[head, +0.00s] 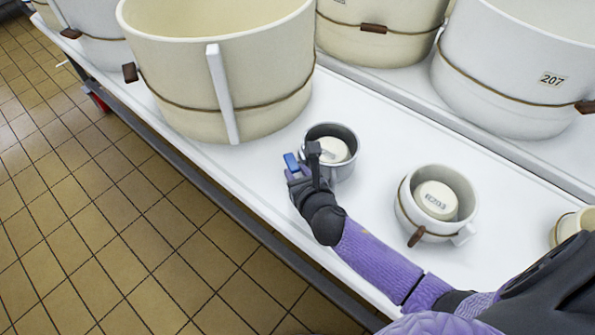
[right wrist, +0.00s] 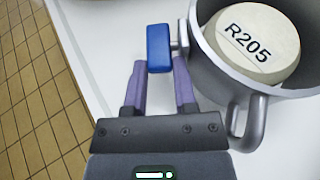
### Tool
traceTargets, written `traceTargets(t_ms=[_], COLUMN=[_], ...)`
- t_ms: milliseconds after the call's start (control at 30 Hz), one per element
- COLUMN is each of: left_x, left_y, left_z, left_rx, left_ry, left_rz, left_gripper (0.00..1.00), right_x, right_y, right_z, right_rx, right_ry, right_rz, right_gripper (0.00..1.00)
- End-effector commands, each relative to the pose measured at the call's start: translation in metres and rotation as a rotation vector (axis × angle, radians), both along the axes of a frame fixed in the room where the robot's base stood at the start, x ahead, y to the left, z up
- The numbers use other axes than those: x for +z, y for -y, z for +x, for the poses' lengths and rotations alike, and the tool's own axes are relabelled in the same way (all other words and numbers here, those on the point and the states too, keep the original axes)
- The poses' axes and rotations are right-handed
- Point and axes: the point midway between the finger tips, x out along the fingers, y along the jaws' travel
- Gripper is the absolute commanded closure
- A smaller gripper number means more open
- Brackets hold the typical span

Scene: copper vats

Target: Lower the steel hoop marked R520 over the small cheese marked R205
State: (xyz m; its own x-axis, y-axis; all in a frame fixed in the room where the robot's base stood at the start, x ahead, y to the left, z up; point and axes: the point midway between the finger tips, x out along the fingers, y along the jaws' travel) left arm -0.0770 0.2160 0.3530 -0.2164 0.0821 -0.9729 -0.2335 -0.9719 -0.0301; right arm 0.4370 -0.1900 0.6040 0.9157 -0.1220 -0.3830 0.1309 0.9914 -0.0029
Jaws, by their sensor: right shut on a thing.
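The steel hoop (head: 343,172) is a grey metal ring around the small pale cheese (head: 331,152). In the right wrist view the hoop (right wrist: 207,72) encircles the cheese marked R205 (right wrist: 257,42), whose top lies inside the rim. A blue grip (right wrist: 159,48) sticks out from the hoop's side. My right gripper (right wrist: 159,66) is shut on this blue grip; in the head view the right gripper (head: 303,163) is at the hoop's left side. No R520 mark shows. I cannot tell whether the hoop's lower edge touches the table. My left gripper is out of view.
A white table (head: 270,165) carries everything. To the right stands a cream hoop (head: 428,225) around a cheese marked R203 (head: 435,200). A large cream vat (head: 180,75) stands behind left, and a vat marked 207 (head: 500,75) back right. Tiled floor (head: 90,230) lies left of the table edge.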

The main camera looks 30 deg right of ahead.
Motion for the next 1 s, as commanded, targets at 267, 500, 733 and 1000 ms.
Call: traceTargets(t_ms=[267, 500, 733, 1000], left_x=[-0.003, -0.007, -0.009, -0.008], left_y=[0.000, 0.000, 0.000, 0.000], left_z=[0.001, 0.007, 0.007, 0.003], left_rx=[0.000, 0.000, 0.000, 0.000], left_ry=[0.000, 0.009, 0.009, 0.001], left_rz=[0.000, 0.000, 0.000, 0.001], left_gripper=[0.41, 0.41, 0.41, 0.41], right_x=[-0.004, -0.007, -0.010, -0.012], right_y=[0.000, 0.000, 0.000, 0.000], right_z=[0.000, 0.000, 0.000, 0.000], right_rx=[0.000, 0.001, 0.001, 0.001], right_ry=[0.001, 0.002, 0.002, 0.002], right_rz=[-0.001, -0.002, -0.002, -0.001], right_gripper=[1.00, 1.00, 1.00, 1.00])
